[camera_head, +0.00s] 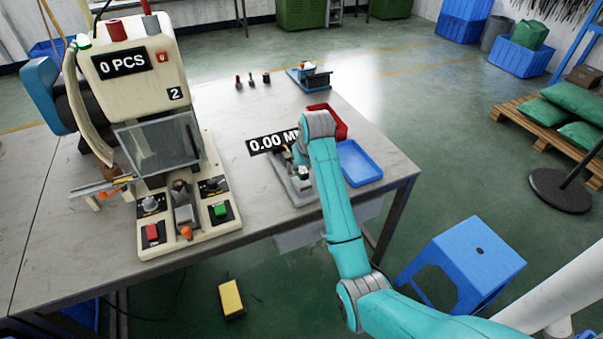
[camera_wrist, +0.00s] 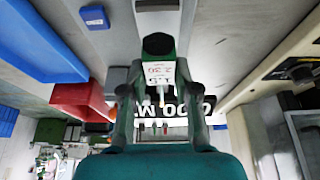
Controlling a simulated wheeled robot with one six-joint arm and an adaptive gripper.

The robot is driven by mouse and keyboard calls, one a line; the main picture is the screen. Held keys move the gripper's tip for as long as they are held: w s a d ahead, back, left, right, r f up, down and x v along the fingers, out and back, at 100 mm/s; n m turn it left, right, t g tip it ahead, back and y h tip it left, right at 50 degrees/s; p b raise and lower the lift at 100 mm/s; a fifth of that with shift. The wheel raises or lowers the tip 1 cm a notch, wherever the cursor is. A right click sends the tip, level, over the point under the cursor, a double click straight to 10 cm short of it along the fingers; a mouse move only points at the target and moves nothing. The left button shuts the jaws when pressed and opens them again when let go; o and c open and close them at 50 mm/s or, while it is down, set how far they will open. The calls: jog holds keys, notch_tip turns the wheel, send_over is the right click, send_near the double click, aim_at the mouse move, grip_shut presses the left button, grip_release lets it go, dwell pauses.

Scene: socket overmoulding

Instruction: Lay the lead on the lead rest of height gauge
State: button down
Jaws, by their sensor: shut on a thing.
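The height gauge (camera_head: 298,190) stands near the front edge of the grey table, with its black display reading 0.00 MM (camera_head: 266,143) behind it. The display also shows upside down in the wrist view (camera_wrist: 178,106). My gripper (camera_head: 301,172) is low over the gauge, partly hidden behind my arm. In the wrist view, my gripper (camera_wrist: 159,75) has its fingers on either side of a small white-and-green piece with markings (camera_wrist: 159,72). It is shut on the lead, but the lead's outline is hard to make out. The lead rest is hidden, and I cannot tell whether the lead touches it.
The moulding machine (camera_head: 135,80) stands left of the gauge. A blue tray (camera_head: 360,163) and a red bin (camera_head: 335,118) are close on the right. Several small plugs (camera_head: 253,79) and a blue fixture (camera_head: 310,78) stand farther back. The table between has free room.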

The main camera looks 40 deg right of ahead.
jog(key=shift+f, duration=1.3)
jog(key=shift+f, duration=0.1)
jog(key=c, duration=0.9)
grip_release()
jog(key=shift+o, duration=0.2)
